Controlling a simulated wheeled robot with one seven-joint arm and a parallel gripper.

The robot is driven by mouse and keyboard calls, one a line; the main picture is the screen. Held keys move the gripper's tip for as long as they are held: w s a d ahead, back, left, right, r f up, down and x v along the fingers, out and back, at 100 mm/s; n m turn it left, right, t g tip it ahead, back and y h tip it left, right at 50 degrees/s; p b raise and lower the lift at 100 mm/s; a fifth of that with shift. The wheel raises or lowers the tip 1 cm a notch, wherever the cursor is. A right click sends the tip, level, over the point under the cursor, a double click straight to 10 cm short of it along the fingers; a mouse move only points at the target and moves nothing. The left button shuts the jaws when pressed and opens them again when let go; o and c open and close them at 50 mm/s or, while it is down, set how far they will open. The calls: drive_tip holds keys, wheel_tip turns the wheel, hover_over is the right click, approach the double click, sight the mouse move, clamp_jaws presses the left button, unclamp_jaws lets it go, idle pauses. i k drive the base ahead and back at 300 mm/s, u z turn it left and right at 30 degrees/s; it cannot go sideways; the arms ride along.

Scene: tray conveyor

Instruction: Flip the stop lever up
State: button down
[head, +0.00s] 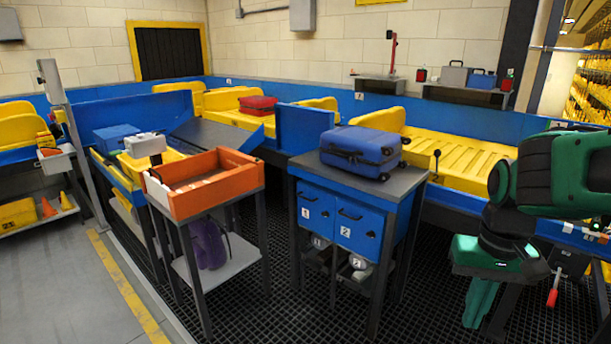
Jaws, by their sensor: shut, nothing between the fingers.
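The likely stop lever (553,291) has a red handle and hangs downward from a dark box (569,261) at the lower right of the head view. My gripper (478,307) is green and points down, to the left of the lever and apart from it. Its fingers are together and hold nothing. My arm covers part of the conveyor side above the lever.
A table (410,185) with a blue suitcase (361,152) on top and two blue doors stands left of my gripper. An orange tray (240,175) sits on a stand farther left. The yellow conveyor (465,165) runs behind. Dark grating floor between is clear.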

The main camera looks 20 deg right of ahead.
sight(552, 295)
drive_tip(key=z, duration=0.5)
drive_tip(key=i, duration=1.2)
drive_tip(key=z, duration=0.7)
drive_tip(key=i, duration=0.3)
drive_tip(key=z, duration=0.25)
